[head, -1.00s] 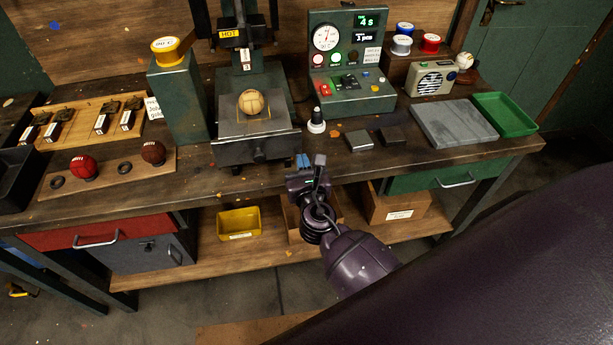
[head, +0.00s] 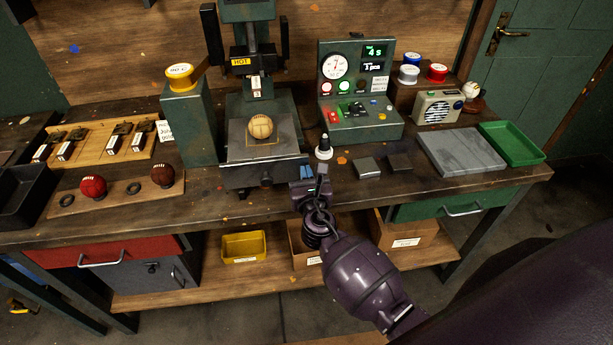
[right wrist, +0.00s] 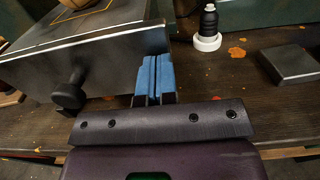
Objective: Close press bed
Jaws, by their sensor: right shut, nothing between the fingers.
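The press bed (head: 235,176) is a dark metal sliding block under the press, pulled out toward the front of the bench. A tan leather ball (head: 260,126) sits on its top inside a yellow outline. A dark round knob (head: 266,182) sticks out of its front face; it also shows in the right wrist view (right wrist: 70,95). My right gripper (head: 307,172) has blue fingertips and is shut and empty. In the right wrist view its fingertips (right wrist: 154,75) are at the bed's front right corner, right of the knob; whether they touch it I cannot tell. My left gripper is not in view.
The press head (head: 248,65) with a HOT label stands above and behind the bed. A control panel (head: 360,95), a black-and-white stamp-like piece (head: 323,147) and dark blocks (head: 367,168) are to the right. A wooden board with balls (head: 120,195) lies left.

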